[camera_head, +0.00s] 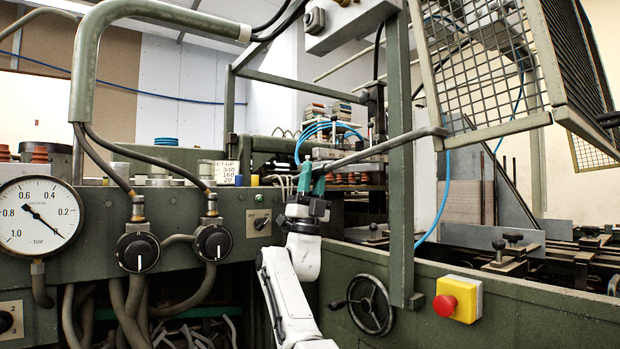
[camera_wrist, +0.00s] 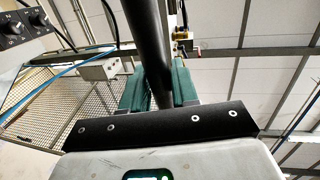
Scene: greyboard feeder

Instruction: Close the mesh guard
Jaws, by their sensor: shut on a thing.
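The mesh guard (camera_head: 548,112) is a grey-green framed cage with dark wire mesh. It hangs raised and tilted at the upper right of the head view, above the machine bed. A mesh panel (camera_wrist: 60,103) also shows at the left of the wrist view.
A green upright post (camera_head: 400,200) stands right of my gripper. A handwheel (camera_head: 370,305) and a red emergency button on a yellow box (camera_head: 458,299) sit on the front wall. Hoses, knobs and a pressure gauge (camera_head: 40,214) are at the left. The bed under the guard holds fittings.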

